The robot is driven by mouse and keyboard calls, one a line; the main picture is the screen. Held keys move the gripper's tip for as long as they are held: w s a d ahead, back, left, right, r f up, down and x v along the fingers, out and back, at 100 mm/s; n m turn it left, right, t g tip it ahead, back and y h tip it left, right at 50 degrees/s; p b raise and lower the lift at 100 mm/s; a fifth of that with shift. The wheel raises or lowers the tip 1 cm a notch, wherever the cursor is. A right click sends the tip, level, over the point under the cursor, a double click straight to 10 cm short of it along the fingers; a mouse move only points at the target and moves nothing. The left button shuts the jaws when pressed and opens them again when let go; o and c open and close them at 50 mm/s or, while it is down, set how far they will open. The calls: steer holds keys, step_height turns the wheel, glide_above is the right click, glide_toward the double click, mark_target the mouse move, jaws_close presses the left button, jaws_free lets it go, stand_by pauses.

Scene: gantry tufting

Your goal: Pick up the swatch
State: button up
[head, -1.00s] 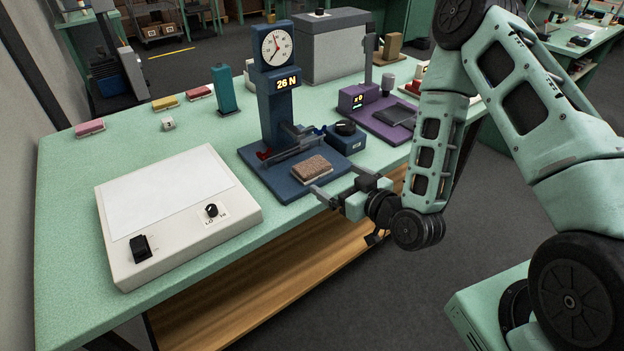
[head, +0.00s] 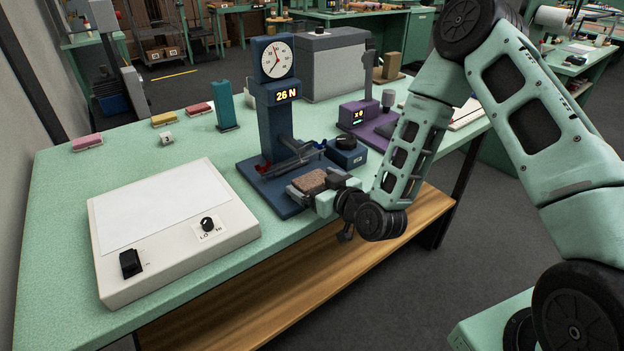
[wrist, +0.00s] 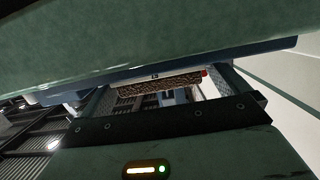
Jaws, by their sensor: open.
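The swatch (head: 311,181) is a small brown, textured carpet piece at the front of the blue tester's base plate (head: 254,184). In the wrist view the swatch (wrist: 150,91) shows as a brown strip between my two fingers. My gripper (head: 314,184) is open and has reached in from the front right, with one finger on each side of the swatch. In the wrist view my gripper (wrist: 165,92) shows a finger at the left and one at the right. Whether either finger touches the swatch cannot be told.
The blue tester (head: 278,100) with a round dial and a "26 N" display rises behind the swatch. A dark blue knob box (head: 346,153) stands close at the right. A white light box (head: 170,230) lies to the left. A purple device (head: 370,122) stands farther back.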

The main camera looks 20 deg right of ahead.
steer(key=shift+w+a+f, duration=0.15)
steer(key=shift+w+a, duration=0.05)
steer(key=shift+w, duration=0.5)
steer(key=c, duration=0.9)
